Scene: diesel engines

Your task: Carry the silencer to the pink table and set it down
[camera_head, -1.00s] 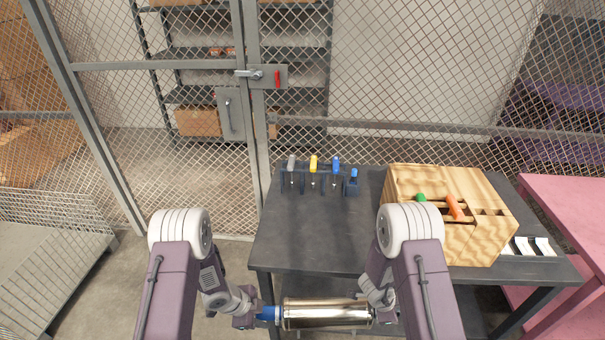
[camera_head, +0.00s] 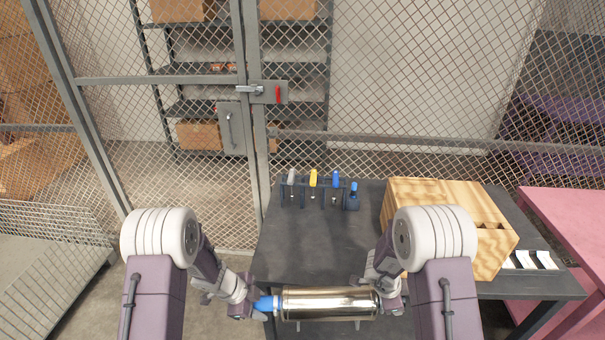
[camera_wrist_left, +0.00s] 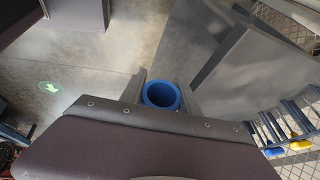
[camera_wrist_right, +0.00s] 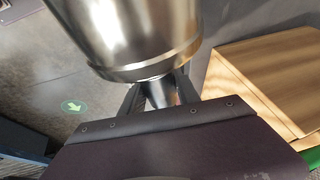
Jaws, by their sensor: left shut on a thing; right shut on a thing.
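The silencer (camera_head: 328,303) is a shiny metal cylinder with a blue end on its left. It lies level across the front of the dark table in the head view. My left gripper (camera_head: 262,306) is shut on its blue end, and the blue ring (camera_wrist_left: 161,95) shows between the fingers in the left wrist view. My right gripper (camera_head: 384,294) is shut on the narrow metal pipe at the right end. The right wrist view shows that pipe (camera_wrist_right: 160,93) between the fingers and the wide body above. The pink table (camera_head: 570,225) stands at the far right.
A dark table (camera_head: 310,245) is in front of me. It bears a rack of screwdrivers (camera_head: 314,190), a wooden box (camera_head: 430,192) and white pieces (camera_head: 528,260) at the right. A wire mesh fence (camera_head: 400,90) stands behind. Open floor (camera_head: 90,300) shows at the left.

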